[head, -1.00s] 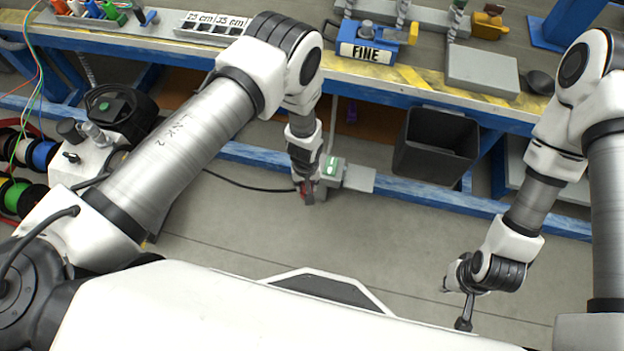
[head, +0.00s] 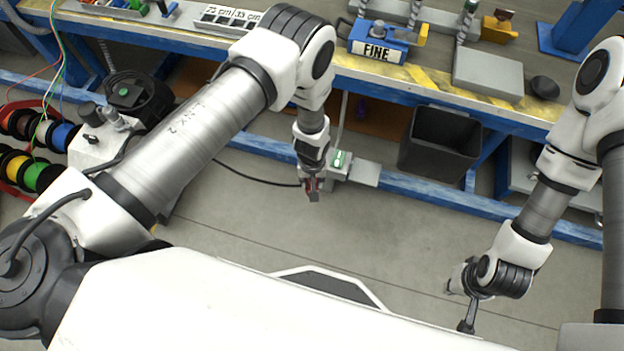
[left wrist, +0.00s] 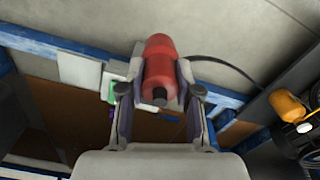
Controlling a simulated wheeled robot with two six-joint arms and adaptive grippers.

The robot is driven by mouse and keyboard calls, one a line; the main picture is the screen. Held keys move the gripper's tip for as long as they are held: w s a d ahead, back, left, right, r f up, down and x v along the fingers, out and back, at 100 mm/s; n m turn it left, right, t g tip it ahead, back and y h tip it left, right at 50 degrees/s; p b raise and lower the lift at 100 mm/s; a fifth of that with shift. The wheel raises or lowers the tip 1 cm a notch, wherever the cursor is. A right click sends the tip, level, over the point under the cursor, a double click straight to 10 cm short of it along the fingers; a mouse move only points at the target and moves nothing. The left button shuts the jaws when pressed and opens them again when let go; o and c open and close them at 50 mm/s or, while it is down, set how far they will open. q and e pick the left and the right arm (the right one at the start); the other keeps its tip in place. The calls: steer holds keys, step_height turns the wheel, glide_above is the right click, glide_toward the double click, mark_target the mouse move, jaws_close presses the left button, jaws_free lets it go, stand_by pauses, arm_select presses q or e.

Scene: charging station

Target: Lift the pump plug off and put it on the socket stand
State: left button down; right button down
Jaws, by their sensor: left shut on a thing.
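The red pump plug (left wrist: 160,62) is between the fingers of my left gripper (left wrist: 160,88), which is shut on it. In the head view my left gripper (head: 312,190) is above the floor, and the plug is mostly hidden by the fingers. The socket stand (head: 345,165), a grey box with a green-marked socket, is just right of and behind that gripper. It also shows left of the plug in the left wrist view (left wrist: 116,76); whether they touch is unclear. The pump (head: 95,145) stands at the left. My right gripper (head: 461,304) hangs low at the right, its fingers unclear.
A black cable (head: 255,183) runs from the left towards the plug. A dark bin (head: 440,145) stands right of the stand, by the workbench's blue lower rail (head: 415,191). Cable spools (head: 40,150) are at the far left. The floor (head: 370,235) in front is clear.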

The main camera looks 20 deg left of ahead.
arm_select(q)
steer(key=shift+r+p, duration=0.4)
steer(key=shift+r, duration=0.35)
steer(key=shift+f, duration=0.1)
arm_select(e)
steer(key=shift+r, duration=0.65)
